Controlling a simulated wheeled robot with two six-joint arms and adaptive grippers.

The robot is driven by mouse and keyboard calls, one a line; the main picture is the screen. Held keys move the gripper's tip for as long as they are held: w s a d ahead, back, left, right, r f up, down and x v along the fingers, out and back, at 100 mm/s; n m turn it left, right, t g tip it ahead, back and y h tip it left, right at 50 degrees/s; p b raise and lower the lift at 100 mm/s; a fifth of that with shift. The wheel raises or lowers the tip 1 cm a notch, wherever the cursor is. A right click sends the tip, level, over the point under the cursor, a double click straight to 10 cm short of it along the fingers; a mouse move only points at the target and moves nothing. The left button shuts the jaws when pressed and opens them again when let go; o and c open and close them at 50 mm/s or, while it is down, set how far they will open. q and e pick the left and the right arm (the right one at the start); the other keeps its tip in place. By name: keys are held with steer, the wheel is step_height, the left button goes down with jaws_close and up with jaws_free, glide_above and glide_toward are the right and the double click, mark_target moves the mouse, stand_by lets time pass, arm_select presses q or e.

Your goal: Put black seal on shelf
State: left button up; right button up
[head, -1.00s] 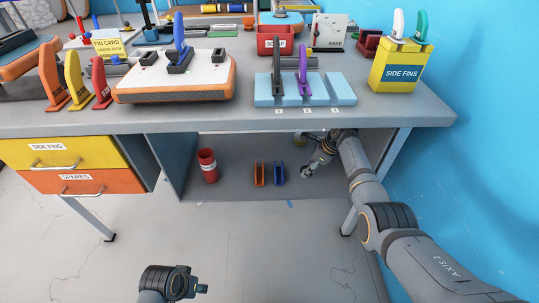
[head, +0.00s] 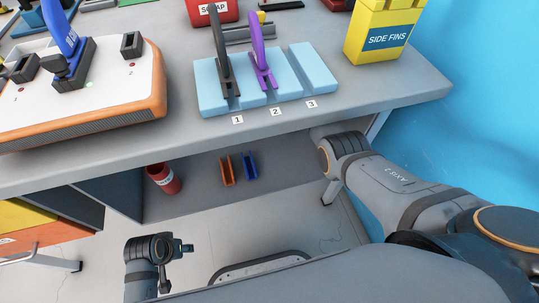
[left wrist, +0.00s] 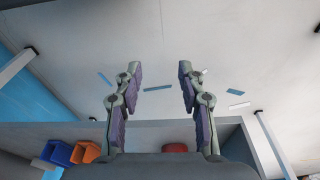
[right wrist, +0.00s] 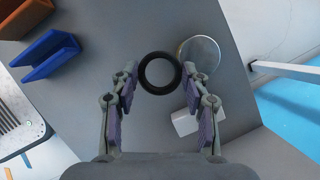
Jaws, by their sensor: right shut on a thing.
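The black seal (right wrist: 160,73), a dark ring, sits between the fingertips of my right gripper (right wrist: 160,80) in the right wrist view. My right gripper is shut on it, above a grey surface under the bench. In the head view the bench top hides this gripper and the seal. The grey shelf (head: 200,202) under the bench holds a red cup (head: 164,178), an orange holder (head: 226,171) and a blue holder (head: 250,166). My left gripper (left wrist: 160,90) is open and empty in the left wrist view, low in front of the bench.
The bench top (head: 300,126) overhangs the shelf. On it stand a light-blue slotted block (head: 208,92) with a black fin and a purple fin, and a yellow side-fins box (head: 385,38). A round pale disc (right wrist: 200,55) and white block (right wrist: 185,122) show near my right gripper.

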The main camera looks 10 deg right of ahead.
steer(key=s+p, duration=0.3)
steer(key=p, duration=0.1)
arm_select(q)
steer(key=s+a+f+y+p, duration=0.1)
steer(key=s+a+f, duration=0.2)
steer(key=f, duration=0.4)
steer(key=s+a+f+p, duration=0.2)
steer(key=f, duration=0.6)
steer(key=s+p, duration=0.9)
steer(key=s, duration=0.4)
arm_select(e)
glide_above(277, 166)
steer(key=s+d, duration=0.1)
step_height(277, 166, down, 3)
steer(key=b, duration=0.4)
steer(key=shift+d, duration=0.15)
steer(key=shift+w+f+b, duration=0.15)
steer(key=shift+f+b, duration=0.1)
steer(key=shift+b, duration=0.3)
steer(key=shift+r, duration=0.1)
step_height(277, 166, down, 2)
steer(key=shift+f+b, duration=0.1)
steer(key=shift+b, duration=1.15)
steer(key=shift+f+b, duration=0.8)
steer(key=shift+b, duration=0.35)
steer(key=shift+r, duration=0.1)
arm_select(q)
steer(key=w, duration=1.3)
